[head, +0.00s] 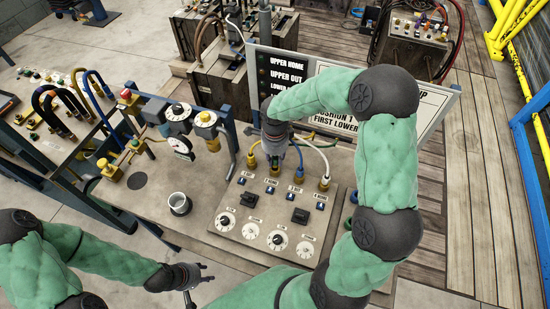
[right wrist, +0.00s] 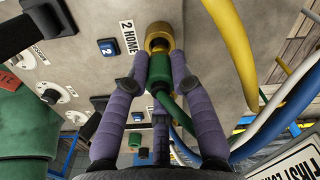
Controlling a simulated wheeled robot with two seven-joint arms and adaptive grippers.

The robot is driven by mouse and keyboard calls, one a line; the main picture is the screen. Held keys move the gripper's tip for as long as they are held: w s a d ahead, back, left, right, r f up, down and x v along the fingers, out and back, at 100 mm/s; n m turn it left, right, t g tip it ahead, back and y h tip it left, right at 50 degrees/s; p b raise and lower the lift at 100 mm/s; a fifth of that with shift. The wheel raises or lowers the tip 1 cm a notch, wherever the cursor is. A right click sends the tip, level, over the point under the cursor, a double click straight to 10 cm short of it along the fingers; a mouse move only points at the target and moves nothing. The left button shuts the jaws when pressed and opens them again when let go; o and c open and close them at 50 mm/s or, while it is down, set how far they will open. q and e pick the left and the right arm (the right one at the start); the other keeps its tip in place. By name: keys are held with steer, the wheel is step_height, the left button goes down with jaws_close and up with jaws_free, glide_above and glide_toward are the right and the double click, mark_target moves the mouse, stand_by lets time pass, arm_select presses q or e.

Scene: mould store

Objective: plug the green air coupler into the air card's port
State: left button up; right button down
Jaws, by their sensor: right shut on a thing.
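My right gripper (head: 274,158) is over the top row of ports on the grey air card (head: 274,216). In the head view the gripper hides most of the coupler. My left gripper (head: 189,288) is low at the left, away from the card; its finger opening is unclear.
Yellow, white and blue hoses (right wrist: 290,90) run close to the right of the fingers. Dials (head: 228,221) and switches cover the card's lower part. A sign board (head: 300,75) stands behind. A small metal cup (head: 179,203) and gauges (head: 179,117) are on the bench to the left.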

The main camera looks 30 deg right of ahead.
steer(key=shift+f+b, duration=0.1)
steer(key=shift+b, duration=0.55)
stand_by(1.3)
steer(key=shift+f+b, duration=1.15)
steer(key=shift+b, duration=0.25)
stand_by(1.6)
steer(key=c, duration=0.6)
jaws_free()
steer(key=shift+r, duration=0.1)
steer(key=shift+r+p, duration=2.15)
steer(key=shift+r, duration=1.6)
steer(key=shift+f, duration=0.1)
